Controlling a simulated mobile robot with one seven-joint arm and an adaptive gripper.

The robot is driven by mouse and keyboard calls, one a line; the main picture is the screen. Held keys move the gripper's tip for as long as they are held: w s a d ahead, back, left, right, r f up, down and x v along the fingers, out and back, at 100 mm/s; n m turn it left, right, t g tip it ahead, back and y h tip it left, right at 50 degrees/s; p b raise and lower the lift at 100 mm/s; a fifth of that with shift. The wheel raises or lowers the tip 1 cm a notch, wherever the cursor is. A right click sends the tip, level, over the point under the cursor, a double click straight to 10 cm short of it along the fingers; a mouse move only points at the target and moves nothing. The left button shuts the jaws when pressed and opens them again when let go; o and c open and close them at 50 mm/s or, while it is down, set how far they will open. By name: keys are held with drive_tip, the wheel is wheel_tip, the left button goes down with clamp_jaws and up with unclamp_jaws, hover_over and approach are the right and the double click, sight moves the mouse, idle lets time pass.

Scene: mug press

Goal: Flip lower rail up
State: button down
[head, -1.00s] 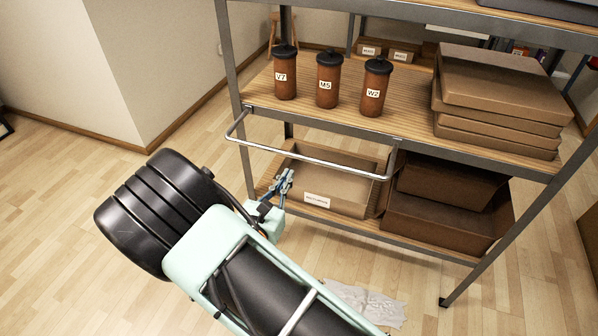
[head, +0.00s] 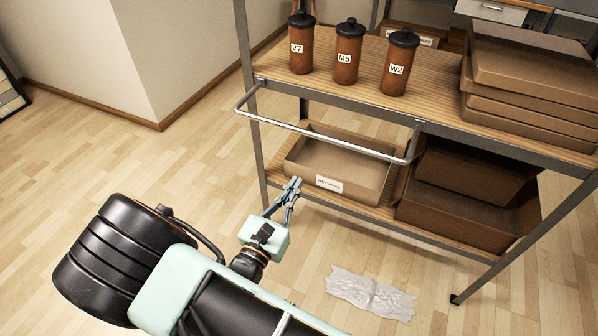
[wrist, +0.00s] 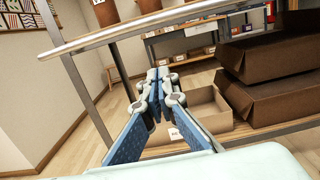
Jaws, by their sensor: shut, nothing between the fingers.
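The lower rail (head: 325,139) is a silver U-shaped bar on the front of the shelf unit. It sticks out from the edge of the middle shelf, above the open box on the lower shelf. In the wrist view the rail (wrist: 130,33) runs across the upper part of the picture, above the fingers. My gripper (head: 294,184) is shut and empty. It is below the rail, in front of the lower shelf, and apart from the rail. In the wrist view my gripper (wrist: 160,76) points towards the shelf, its fingertips together.
An open cardboard box (head: 352,167) with a label sits on the lower shelf, with brown boxes (head: 465,210) to its right. Labelled bottles (head: 350,52) and stacked cartons (head: 530,75) stand on the middle shelf. A crumpled sheet (head: 370,292) lies on the floor. The floor at left is clear.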

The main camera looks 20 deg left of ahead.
drive_tip(key=w+r, duration=0.4)
drive_tip(key=w, duration=0.5)
drive_tip(key=shift+d+r, duration=0.35)
drive_tip(key=shift+w+r+p, duration=0.1)
drive_tip(key=shift+p, duration=0.2)
